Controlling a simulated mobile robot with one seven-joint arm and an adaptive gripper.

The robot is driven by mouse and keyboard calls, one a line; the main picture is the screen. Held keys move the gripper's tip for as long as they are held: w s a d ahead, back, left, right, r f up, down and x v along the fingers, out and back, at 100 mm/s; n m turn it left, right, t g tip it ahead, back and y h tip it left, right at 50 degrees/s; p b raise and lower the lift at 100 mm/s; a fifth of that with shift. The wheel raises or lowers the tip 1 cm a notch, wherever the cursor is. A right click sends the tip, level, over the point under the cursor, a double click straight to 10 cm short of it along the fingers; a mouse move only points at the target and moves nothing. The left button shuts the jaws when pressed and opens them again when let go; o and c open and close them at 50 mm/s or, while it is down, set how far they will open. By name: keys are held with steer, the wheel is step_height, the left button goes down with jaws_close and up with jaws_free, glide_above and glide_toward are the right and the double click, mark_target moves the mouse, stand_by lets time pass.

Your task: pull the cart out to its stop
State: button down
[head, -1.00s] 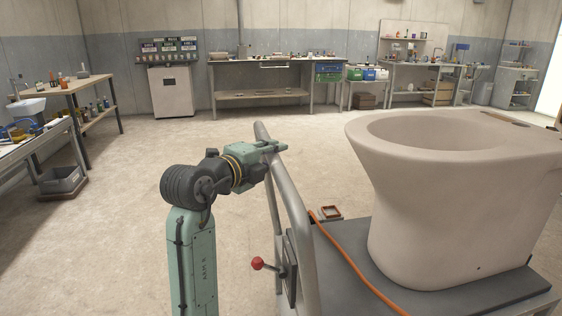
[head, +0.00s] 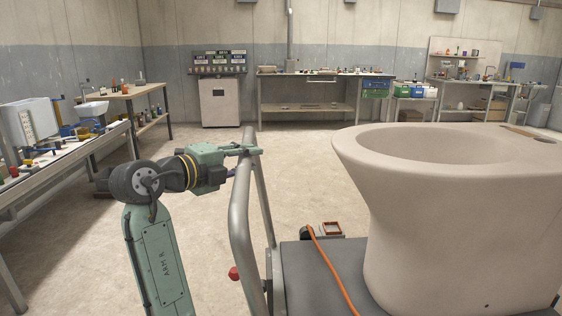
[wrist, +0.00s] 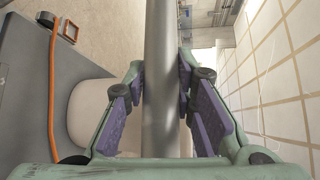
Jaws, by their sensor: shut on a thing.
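The cart has a dark grey deck (head: 318,285) and a bent grey metal push handle (head: 240,215) at its left end. A large unglazed toilet bowl (head: 450,215) stands on the deck. My gripper (head: 250,151) is at the upper part of the handle in the head view. In the wrist view my gripper (wrist: 160,100) has its purple pads on both sides of the handle tube (wrist: 160,60), shut on it. A red knob (head: 234,273) shows low beside the handle, and its lever is mostly hidden behind the tube.
An orange hose or cord (head: 330,270) runs over the deck past a small orange-rimmed frame (head: 331,229). A workbench (head: 60,165) stands at left. Another workbench (head: 310,107) and a cabinet (head: 219,103) line the back wall. The floor between is clear.

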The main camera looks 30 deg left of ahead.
steer(key=shift+h, duration=0.3)
steer(key=shift+s+a, duration=0.55)
steer(key=shift+a, duration=0.4)
steer(key=shift+s+a, duration=0.55)
steer(key=shift+a, duration=0.35)
steer(key=shift+a, duration=0.15)
steer(key=c, duration=1.3)
jaws_free()
steer(key=shift+s+a, duration=0.15)
steer(key=shift+s, duration=0.05)
steer(key=shift+c, duration=0.2)
steer(key=v, duration=1.2)
